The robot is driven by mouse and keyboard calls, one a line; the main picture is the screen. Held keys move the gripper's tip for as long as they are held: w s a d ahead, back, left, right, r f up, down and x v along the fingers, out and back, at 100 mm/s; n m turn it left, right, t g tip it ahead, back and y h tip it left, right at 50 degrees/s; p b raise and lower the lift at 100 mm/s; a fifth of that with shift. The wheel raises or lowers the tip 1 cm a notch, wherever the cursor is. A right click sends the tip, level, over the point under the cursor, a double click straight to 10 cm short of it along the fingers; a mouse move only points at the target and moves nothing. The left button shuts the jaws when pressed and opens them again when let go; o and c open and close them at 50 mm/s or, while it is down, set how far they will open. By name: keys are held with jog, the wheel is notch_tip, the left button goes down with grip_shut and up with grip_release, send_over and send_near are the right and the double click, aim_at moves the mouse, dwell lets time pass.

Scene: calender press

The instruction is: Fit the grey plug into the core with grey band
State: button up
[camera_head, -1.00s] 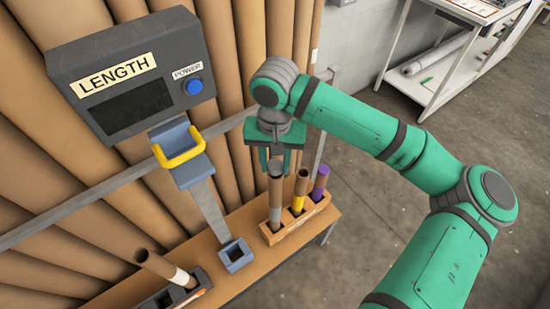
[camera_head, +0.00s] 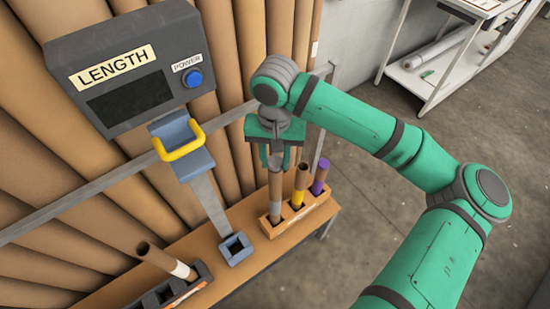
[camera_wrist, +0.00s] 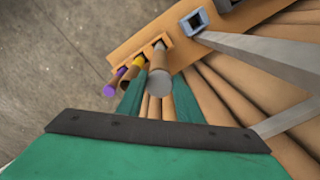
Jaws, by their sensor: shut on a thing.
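My gripper (camera_head: 275,158) points down over the core with grey band (camera_head: 275,190), which stands upright in the wooden rack. It is shut on the grey plug (camera_head: 275,162), at the top of that core. In the wrist view the plug (camera_wrist: 159,95) shows as a grey disc between the green fingers, lined up roughly with the core behind it. The plug covers the core's mouth, so I cannot tell whether it is inside or just above.
The wooden rack (camera_head: 270,228) also holds a yellow-banded core (camera_head: 299,190) and a purple-banded core (camera_head: 320,178), close on the right. A blue-grey socket (camera_head: 236,249) and a dark holder with a tilted brown core (camera_head: 160,258) stand left. The LENGTH box (camera_head: 130,75) is upper left.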

jog(key=shift+f, duration=0.35)
jog(key=o, duration=1.1)
jog(key=shift+r, duration=0.1)
notch_tip(320, 180, up, 11)
jog(key=shift+f, duration=0.15)
